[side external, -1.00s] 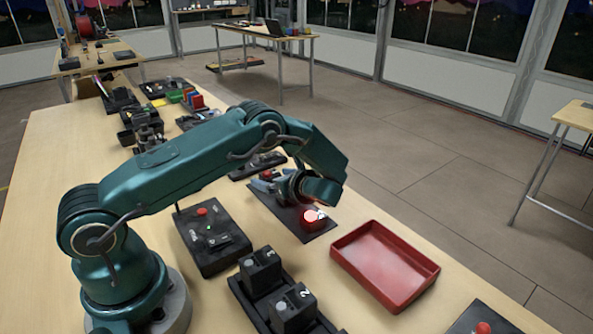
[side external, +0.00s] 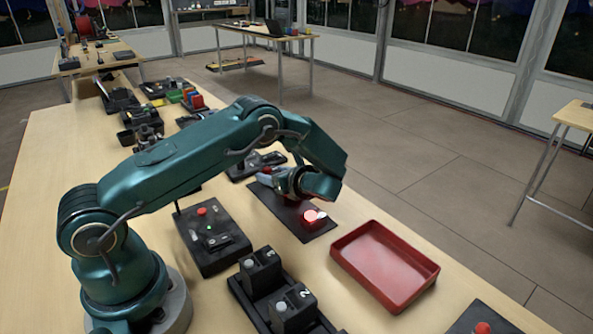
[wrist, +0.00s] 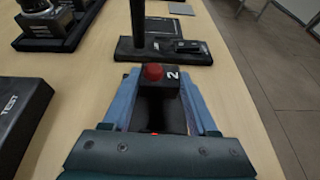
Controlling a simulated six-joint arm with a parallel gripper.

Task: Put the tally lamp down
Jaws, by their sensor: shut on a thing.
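The tally lamp, a black block with a red dome (wrist: 153,72) and a white "2" on its side, is between the blue fingers of my gripper (wrist: 162,100) in the wrist view. The gripper is shut on it. In the side view my gripper (side external: 272,179) reaches left over the black mat (side external: 280,207); only the lamp's small red top (side external: 266,170) shows there, the rest hidden. Whether its base touches anything is hidden.
A glowing red piece (side external: 314,218) shows at the mat's near end. A red tray (side external: 341,252) lies to the right, looking empty. A black rack (side external: 244,298) holds two numbered blocks in front. A black button box (side external: 213,262) stands left. Dark gear lies beyond the lamp.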

